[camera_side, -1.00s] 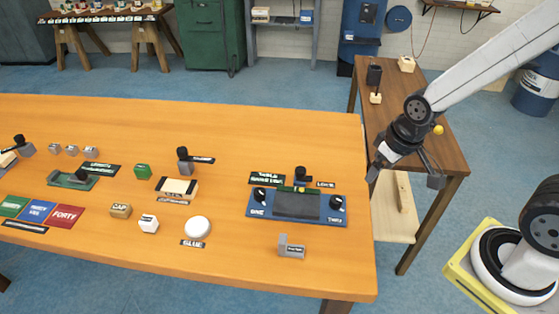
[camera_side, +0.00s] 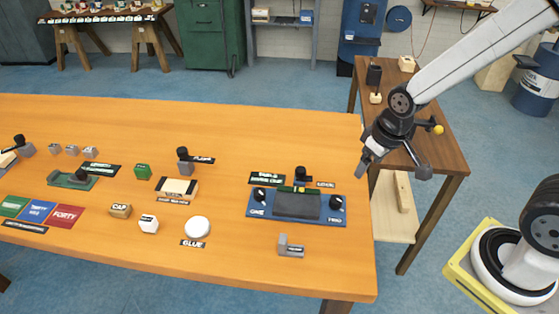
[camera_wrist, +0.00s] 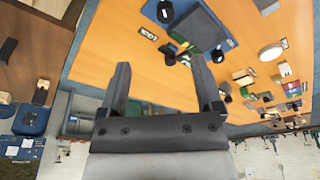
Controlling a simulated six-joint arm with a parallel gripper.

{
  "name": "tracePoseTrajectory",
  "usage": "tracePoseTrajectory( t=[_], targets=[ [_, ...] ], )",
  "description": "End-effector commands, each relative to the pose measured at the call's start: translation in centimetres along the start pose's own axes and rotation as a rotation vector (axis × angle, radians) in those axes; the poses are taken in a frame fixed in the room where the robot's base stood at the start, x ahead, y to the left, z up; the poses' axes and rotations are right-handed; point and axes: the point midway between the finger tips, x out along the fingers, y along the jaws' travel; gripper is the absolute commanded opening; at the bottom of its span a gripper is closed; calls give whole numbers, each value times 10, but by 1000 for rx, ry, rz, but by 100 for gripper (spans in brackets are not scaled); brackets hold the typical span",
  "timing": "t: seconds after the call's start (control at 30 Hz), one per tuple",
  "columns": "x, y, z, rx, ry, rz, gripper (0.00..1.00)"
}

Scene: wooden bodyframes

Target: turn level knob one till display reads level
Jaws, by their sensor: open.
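In the side view a blue board (camera_side: 256,210) lies at the right of the orange table. Level knob one (camera_side: 259,194), black, stands at its left end, and knob two (camera_side: 337,202) at its right end. Between them is a dark display panel (camera_side: 297,206); I cannot read anything on it. My gripper (camera_side: 397,166) is open and empty, beyond the table's right edge, up and right of the board and well apart from the knobs. In the wrist view its two fingers (camera_wrist: 162,88) are spread, with the board (camera_wrist: 205,30) beyond them.
A black lock post (camera_side: 300,173) stands behind the board beside small labels. A grey block (camera_side: 291,246) sits in front of it, and a white glue disc (camera_side: 198,228) farther left. A brown side table (camera_side: 440,140) stands at the right.

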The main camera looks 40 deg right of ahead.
Motion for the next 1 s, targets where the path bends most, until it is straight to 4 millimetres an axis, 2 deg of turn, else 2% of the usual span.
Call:
tracePoseTrajectory(
  t=[0.27,0.6,0.8,1.0],
  targets=[
    [22,-23,-62,-164,-52,-17,84],
    [62,-67,-131,-388,-117,-43,84],
    [92,-98,-161,-519,-156,-59,84],
    [118,-125,-179,-627,-187,-73,84]
  ],
)
